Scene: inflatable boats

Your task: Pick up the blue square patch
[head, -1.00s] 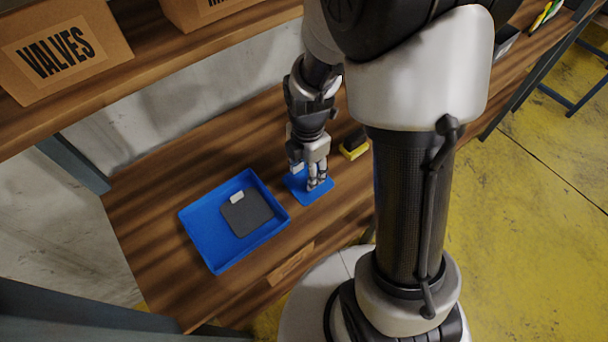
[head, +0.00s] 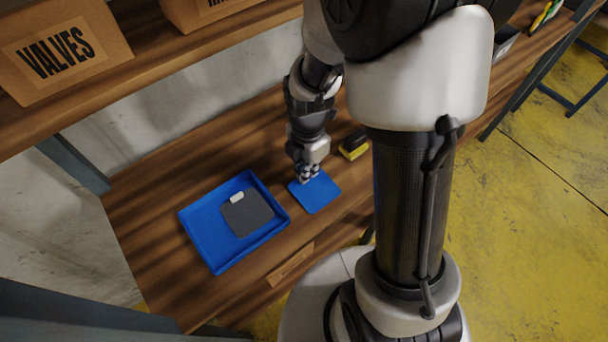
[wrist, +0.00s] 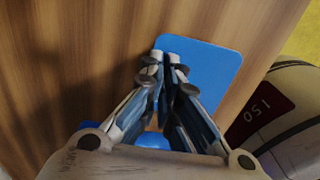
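The blue square patch (head: 318,194) lies at or just above the wooden shelf, right of the blue tray. In the wrist view the patch (wrist: 215,70) extends right of and beyond my fingertips. My gripper (head: 308,175) is at the patch's upper left edge, pointing down. In the wrist view its fingertips (wrist: 166,60) are nearly together at that edge. The white tab seen there earlier is hidden by the fingers, which look shut on it. I cannot tell whether the patch is clear of the wood.
The blue tray (head: 199,242) holds a dark grey square patch (head: 247,216) with a white tab. A yellow and black block (head: 353,146) sits behind, to the right. An upper shelf (head: 150,62) with cardboard boxes overhangs the back. Bare wood lies around the tray.

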